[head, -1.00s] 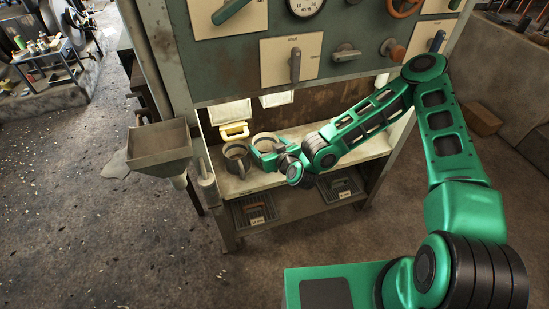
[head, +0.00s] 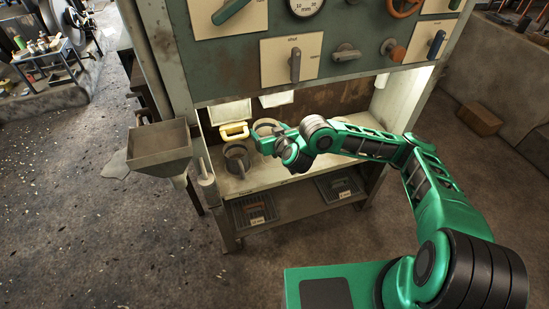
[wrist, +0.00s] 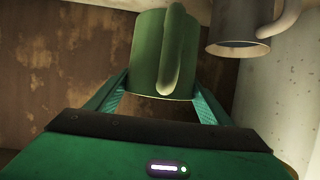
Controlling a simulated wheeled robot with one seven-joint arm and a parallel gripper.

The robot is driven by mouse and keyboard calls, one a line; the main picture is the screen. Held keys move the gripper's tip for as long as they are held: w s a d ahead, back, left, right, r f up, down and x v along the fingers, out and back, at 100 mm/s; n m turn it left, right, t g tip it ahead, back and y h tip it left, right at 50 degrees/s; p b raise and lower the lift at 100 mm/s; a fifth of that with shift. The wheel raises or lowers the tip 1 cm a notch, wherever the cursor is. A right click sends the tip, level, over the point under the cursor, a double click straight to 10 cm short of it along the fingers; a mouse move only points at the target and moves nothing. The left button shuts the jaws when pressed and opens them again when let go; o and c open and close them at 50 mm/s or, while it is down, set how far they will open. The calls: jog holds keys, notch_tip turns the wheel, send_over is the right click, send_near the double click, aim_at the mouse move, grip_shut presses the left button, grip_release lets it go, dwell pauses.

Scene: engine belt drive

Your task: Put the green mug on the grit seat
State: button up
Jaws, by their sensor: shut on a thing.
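My gripper (wrist: 162,112) is shut on the green mug (wrist: 147,60), with its fingers on either side of the mug body and the handle facing the wrist camera. In the head view the mug (head: 267,126) shows at the tip of my gripper (head: 268,142), over the back part of the shelf. Whether it touches the shelf is hard to tell. A grey mug (head: 236,158) stands on the shelf to its left; it also shows at the upper right of the wrist view (wrist: 238,22). I cannot make out which spot is the grit seat.
The pale shelf (head: 310,160) lies under the green control panel (head: 345,75). A yellow-handled item (head: 234,130) sits behind the grey mug. A metal hopper (head: 160,147) hangs at the left. Trays stand on the lower shelf (head: 300,207). The shelf's right part looks clear.

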aim_at(272, 124)
jog(key=shift+w+d+r+m+h, duration=0.25)
jog(key=shift+w+d, duration=0.3)
jog(key=shift+d, duration=0.25)
jog(key=shift+w+d+r+m+h, duration=0.2)
jog(key=shift+w+d, duration=0.35)
jog(key=shift+d, duration=0.2)
jog(key=shift+a+f, duration=0.1)
jog(key=shift+a, duration=0.1)
jog(key=shift+s+a+f, duration=0.1)
jog(key=shift+f, duration=0.25)
jog(key=shift+d+f, duration=0.45)
jog(key=shift+f, duration=0.2)
jog(key=shift+s+a+f, duration=0.1)
jog(key=shift+a+f, duration=0.15)
jog(key=shift+f, duration=0.3)
jog(key=shift+d+f, duration=0.25)
jog(key=shift+f, duration=0.4)
jog(key=shift+a+f, duration=0.2)
jog(key=shift+f, duration=0.6)
jog(key=shift+d+f, duration=0.1)
jog(key=shift+f, duration=1.55)
